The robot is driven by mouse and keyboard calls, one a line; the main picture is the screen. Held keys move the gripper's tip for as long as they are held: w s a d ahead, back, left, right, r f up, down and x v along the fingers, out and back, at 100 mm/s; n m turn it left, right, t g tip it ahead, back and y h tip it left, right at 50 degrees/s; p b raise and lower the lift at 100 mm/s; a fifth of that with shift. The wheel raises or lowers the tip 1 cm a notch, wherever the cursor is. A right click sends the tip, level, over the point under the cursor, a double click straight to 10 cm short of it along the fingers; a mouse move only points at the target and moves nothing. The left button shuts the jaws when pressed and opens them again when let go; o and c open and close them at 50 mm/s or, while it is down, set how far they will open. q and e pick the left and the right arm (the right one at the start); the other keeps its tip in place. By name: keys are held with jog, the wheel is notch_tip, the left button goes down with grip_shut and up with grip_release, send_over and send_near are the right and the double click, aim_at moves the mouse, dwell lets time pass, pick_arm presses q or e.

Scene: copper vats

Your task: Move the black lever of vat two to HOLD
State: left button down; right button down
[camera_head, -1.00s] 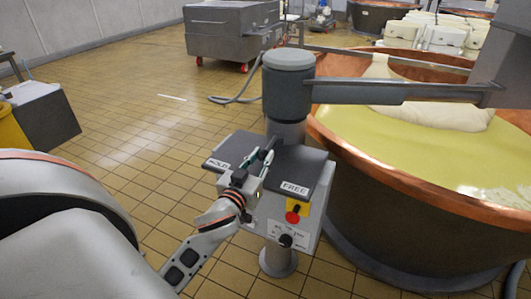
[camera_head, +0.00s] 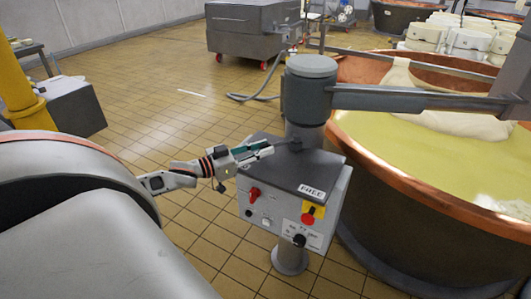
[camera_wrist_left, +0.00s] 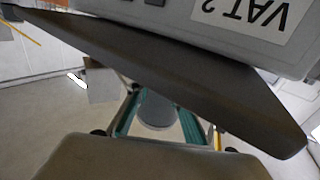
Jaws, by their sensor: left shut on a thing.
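The grey control box of vat two (camera_head: 292,212) stands on a post, with a dark sloping top and a FREE label (camera_head: 312,191) at its right front corner. The black lever (camera_head: 291,144) lies over the left rear of this top and points left. My left gripper (camera_head: 262,150) is shut on its outer end. Gripper and arm cover the left corner where HOLD stood. In the left wrist view the green-lined fingers (camera_wrist_left: 158,122) flank a grey rounded part that I cannot identify surely. A VAT 2 label (camera_wrist_left: 245,12) shows upside down there. My right gripper is out of view.
The copper vat (camera_head: 380,185) with yellow liquid is close right of the box. A thick grey column (camera_head: 306,95) with a horizontal arm rises behind the box. A grey wheeled cart (camera_head: 250,30) stands at the back. Tiled floor left of the box is free.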

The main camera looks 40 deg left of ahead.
pick_arm(q)
jog(key=shift+w+a+m+h, duration=0.2)
jog(key=shift+a+m+h, duration=0.2)
jog(key=shift+h, duration=0.1)
jog(key=c, duration=1.8)
grip_release()
jog(key=shift+w, duration=0.1)
jog(key=shift+s, duration=0.2)
jog(key=shift+s+a+f, duration=0.15)
jog(key=shift+s+a, duration=0.1)
jog(key=shift+s, duration=0.35)
jog(key=v, duration=1)
jog(key=shift+s+a+r, duration=0.15)
jog(key=shift+s+r, duration=0.05)
jog(key=shift+r, duration=0.1)
